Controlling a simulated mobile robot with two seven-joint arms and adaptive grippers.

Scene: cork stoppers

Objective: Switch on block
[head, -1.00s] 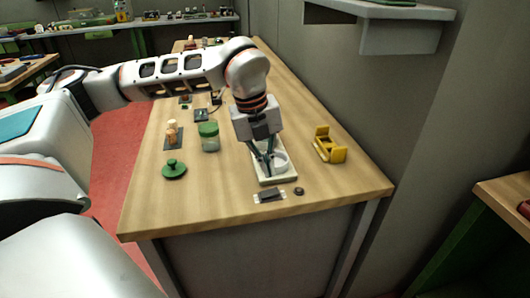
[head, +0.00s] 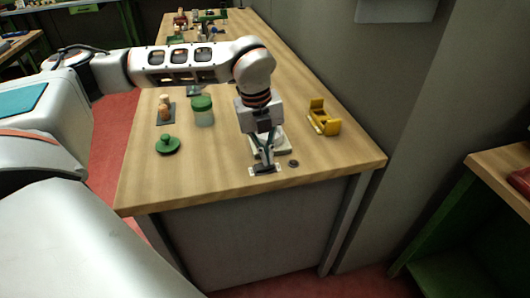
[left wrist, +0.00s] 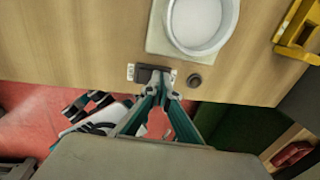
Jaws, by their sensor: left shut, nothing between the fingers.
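A small dark block on a pale plate (head: 254,172) is at the near edge of the wooden table. In the left wrist view the dark block (left wrist: 147,75) shows between the plate's pale ends. My left gripper (head: 267,166) points down at this block and hides part of it in the head view. In the left wrist view its fingertips (left wrist: 167,84) are closed together at the block's right end, with nothing seen between them. I cannot tell whether they touch it. My right gripper is not in view.
A dark round knob (left wrist: 194,80) is just right of the block. A white dish (left wrist: 203,22) on a pale base is behind it. A yellow holder (head: 323,119) stands at right. A green lid (head: 167,146) and a green-capped jar (head: 203,113) are at left.

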